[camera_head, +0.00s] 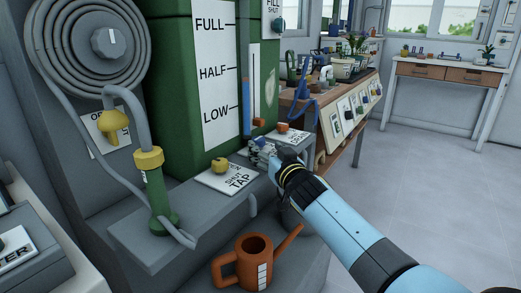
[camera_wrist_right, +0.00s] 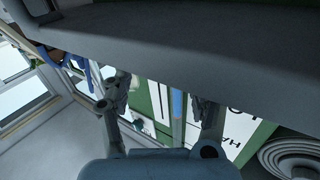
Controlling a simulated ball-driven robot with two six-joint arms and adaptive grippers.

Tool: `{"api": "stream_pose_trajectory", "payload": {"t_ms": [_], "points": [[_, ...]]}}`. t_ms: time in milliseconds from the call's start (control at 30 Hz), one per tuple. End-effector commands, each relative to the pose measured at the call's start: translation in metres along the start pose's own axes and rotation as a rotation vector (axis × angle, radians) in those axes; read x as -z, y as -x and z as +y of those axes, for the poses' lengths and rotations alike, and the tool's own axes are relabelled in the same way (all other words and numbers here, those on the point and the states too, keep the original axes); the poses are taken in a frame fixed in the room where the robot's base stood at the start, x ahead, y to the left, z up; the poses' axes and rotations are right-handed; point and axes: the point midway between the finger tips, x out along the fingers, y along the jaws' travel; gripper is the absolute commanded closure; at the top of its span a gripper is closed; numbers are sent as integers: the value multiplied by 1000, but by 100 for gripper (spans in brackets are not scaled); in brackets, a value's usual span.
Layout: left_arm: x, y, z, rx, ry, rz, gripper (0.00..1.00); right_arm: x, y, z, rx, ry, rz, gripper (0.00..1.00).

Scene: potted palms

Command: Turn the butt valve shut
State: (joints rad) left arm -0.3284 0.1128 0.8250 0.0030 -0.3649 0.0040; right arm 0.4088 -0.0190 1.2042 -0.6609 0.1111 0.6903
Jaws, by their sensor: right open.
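The green butt (camera_head: 174,90) stands on a grey ledge, with a white FULL, HALF, LOW gauge. A yellow knob (camera_head: 219,165) sits on a white plate whose lower line reads TAP. An orange handle (camera_head: 282,127) sits on another white plate (camera_head: 293,137) further right; its label is unreadable. I cannot tell for sure which one is the butt valve. My right gripper (camera_head: 262,153) is between these two plates, low by the ledge, apparently holding nothing. In the right wrist view its two fingers (camera_wrist_right: 163,103) are apart, with the green butt behind them. My left gripper is not in view.
An orange watering can (camera_head: 257,262) is below the ledge. A teal knob (camera_head: 278,23) is higher up. A wooden bench (camera_head: 355,95) stands behind; the floor at right is clear.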

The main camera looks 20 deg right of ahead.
Motion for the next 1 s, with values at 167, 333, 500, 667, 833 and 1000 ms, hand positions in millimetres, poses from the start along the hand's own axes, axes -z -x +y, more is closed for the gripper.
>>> {"api": "stream_pose_trajectory", "payload": {"t_ms": [167,333,500,667,833,1000], "points": [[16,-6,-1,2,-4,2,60,-5,-28,0,0,0,-3,41],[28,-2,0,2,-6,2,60,-2,-40,0,0,-1,-2,41],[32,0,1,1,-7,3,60,-1,-42,0,0,-1,-1,41],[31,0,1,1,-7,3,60,0,-42,0,0,-1,-1,42],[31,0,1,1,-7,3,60,0,-42,0,0,-1,-1,64],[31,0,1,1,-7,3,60,-1,-42,0,0,-1,-1,86]]}}
